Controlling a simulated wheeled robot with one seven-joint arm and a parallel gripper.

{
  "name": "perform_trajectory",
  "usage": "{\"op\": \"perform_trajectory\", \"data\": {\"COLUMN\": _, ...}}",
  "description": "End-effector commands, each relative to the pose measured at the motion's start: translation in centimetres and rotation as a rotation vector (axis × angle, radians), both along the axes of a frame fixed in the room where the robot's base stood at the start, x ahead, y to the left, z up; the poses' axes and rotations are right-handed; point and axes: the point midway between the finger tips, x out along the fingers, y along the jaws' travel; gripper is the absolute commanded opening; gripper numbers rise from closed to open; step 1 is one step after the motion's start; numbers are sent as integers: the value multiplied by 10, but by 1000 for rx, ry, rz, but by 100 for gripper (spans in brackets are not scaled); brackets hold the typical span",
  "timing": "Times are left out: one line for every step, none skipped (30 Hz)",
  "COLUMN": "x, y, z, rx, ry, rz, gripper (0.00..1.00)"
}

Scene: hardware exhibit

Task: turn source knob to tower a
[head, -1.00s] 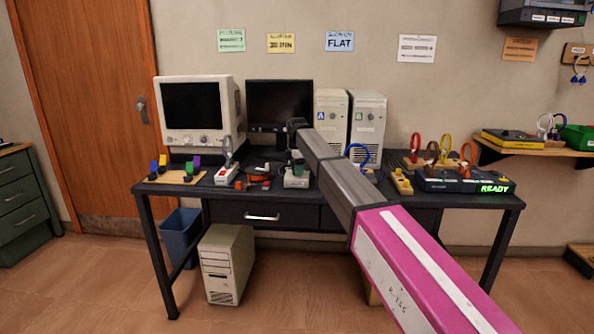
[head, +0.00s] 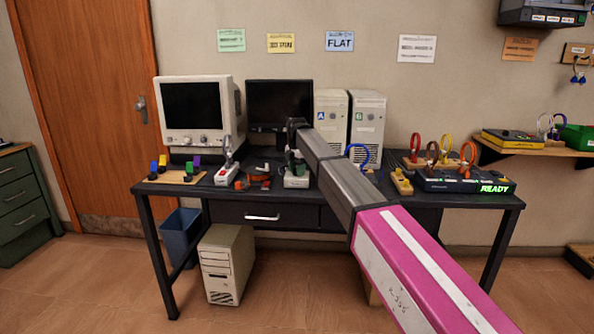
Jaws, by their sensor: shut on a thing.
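A small light-grey box (head: 297,182) stands on the workbench in front of the dark flat monitor. My gripper (head: 294,166) reaches down onto its top and is shut on the knob there. The fingers and arm end cover the knob, so its pointer and markings cannot be read. Tower A (head: 330,135), a pale computer case with a blue A label, stands upright behind and to the right. Tower B (head: 368,138), with a green label, is beside it.
A CRT monitor (head: 193,115) and a dark flat monitor (head: 280,98) stand at the back. A white switch box (head: 227,176) and orange parts (head: 255,181) lie left of my gripper. A black box with a READY display (head: 466,183) and colored loops is at right.

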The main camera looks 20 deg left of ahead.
Motion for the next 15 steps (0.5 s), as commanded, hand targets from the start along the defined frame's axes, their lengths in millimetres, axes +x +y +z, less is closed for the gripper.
{"op": "perform_trajectory", "data": {"x": 0, "y": 0, "z": 0, "rx": 0, "ry": 0, "rz": 2, "gripper": 13}}
{"op": "perform_trajectory", "data": {"x": 0, "y": 0, "z": 0, "rx": 0, "ry": 0, "rz": 2, "gripper": 13}}
{"op": "perform_trajectory", "data": {"x": 0, "y": 0, "z": 0, "rx": 0, "ry": 0, "rz": 2, "gripper": 13}}
{"op": "perform_trajectory", "data": {"x": 0, "y": 0, "z": 0, "rx": 0, "ry": 0, "rz": 2, "gripper": 13}}
{"op": "perform_trajectory", "data": {"x": 0, "y": 0, "z": 0, "rx": 0, "ry": 0, "rz": 2, "gripper": 13}}
{"op": "perform_trajectory", "data": {"x": 0, "y": 0, "z": 0, "rx": 0, "ry": 0, "rz": 1, "gripper": 13}}
{"op": "perform_trajectory", "data": {"x": 0, "y": 0, "z": 0, "rx": 0, "ry": 0, "rz": 1, "gripper": 46}}
{"op": "perform_trajectory", "data": {"x": 0, "y": 0, "z": 0, "rx": 0, "ry": 0, "rz": 1, "gripper": 56}}
{"op": "perform_trajectory", "data": {"x": 0, "y": 0, "z": 0, "rx": 0, "ry": 0, "rz": 1, "gripper": 62}}
{"op": "perform_trajectory", "data": {"x": 0, "y": 0, "z": 0, "rx": 0, "ry": 0, "rz": 1, "gripper": 62}}
{"op": "perform_trajectory", "data": {"x": 0, "y": 0, "z": 0, "rx": 0, "ry": 0, "rz": 1, "gripper": 62}}
{"op": "perform_trajectory", "data": {"x": 0, "y": 0, "z": 0, "rx": 0, "ry": 0, "rz": 1, "gripper": 62}}
{"op": "perform_trajectory", "data": {"x": 0, "y": 0, "z": 0, "rx": 0, "ry": 0, "rz": 0, "gripper": 62}}
{"op": "perform_trajectory", "data": {"x": 0, "y": 0, "z": 0, "rx": 0, "ry": 0, "rz": 0, "gripper": 62}}
{"op": "perform_trajectory", "data": {"x": 0, "y": 0, "z": 0, "rx": 0, "ry": 0, "rz": 0, "gripper": 62}}
